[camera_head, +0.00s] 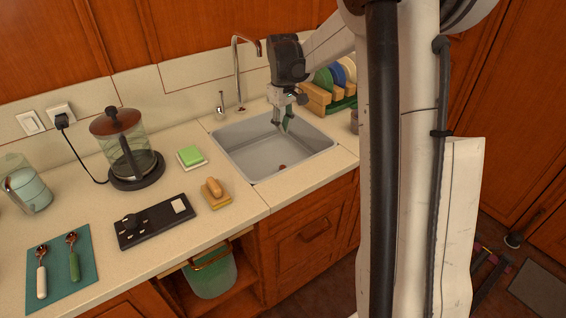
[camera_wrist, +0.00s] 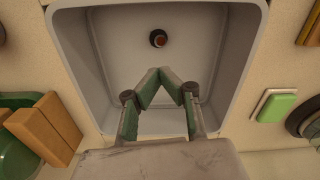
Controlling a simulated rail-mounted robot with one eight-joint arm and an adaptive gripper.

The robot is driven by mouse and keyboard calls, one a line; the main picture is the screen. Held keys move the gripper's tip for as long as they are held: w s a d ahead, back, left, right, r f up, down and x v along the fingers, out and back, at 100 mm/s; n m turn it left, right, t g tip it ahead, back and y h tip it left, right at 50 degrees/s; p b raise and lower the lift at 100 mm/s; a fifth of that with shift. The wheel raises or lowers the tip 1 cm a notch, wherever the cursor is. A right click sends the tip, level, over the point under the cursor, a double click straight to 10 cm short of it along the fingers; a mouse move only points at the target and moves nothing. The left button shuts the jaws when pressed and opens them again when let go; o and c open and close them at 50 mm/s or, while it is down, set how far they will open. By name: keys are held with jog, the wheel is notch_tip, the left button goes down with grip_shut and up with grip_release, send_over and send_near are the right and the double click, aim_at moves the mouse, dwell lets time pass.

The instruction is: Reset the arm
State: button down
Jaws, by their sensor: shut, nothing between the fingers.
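My gripper (camera_head: 284,122) hangs over the back right part of the grey sink (camera_head: 235,135), fingers pointing down. In the wrist view my gripper (camera_wrist: 172,72) has its green-padded fingertips together with nothing held between them. The sink basin (camera_wrist: 210,45) lies below it, with the drain (camera_wrist: 158,38) on its floor. My arm comes in from the upper right in the head view.
A tap (camera_head: 237,65) stands behind the sink. A rack with plates (camera_head: 326,80) is at its right. To the left are a green sponge (camera_head: 190,154), brush (camera_head: 214,187), glass kettle (camera_head: 127,150), black power strip (camera_head: 155,222) and teal mat (camera_head: 85,283).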

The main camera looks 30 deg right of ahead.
dwell(0.5)
jog(key=s+a+r+m+t, duration=0.1)
jog(key=s+a+r+t, duration=0.2)
jog(key=s+a+r, duration=0.8)
jog(key=s+a+f+t, duration=0.1)
jog(key=s+a+t, duration=0.1)
jog(key=s, duration=0.6)
jog(key=s+a+f+m+t, duration=0.1)
jog(key=s+a+f+t, duration=0.1)
jog(key=s+a, duration=0.3)
jog(key=s, duration=0.3)
jog(key=shift+s+a+m, duration=0.3)
jog(key=shift+s, duration=0.1)
jog(key=c, duration=2.2)
grip_release()
jog(key=shift+s+f, duration=0.1)
jog(key=shift+s, duration=0.05)
jog(key=shift+c, duration=0.2)
jog(key=o, duration=0.8)
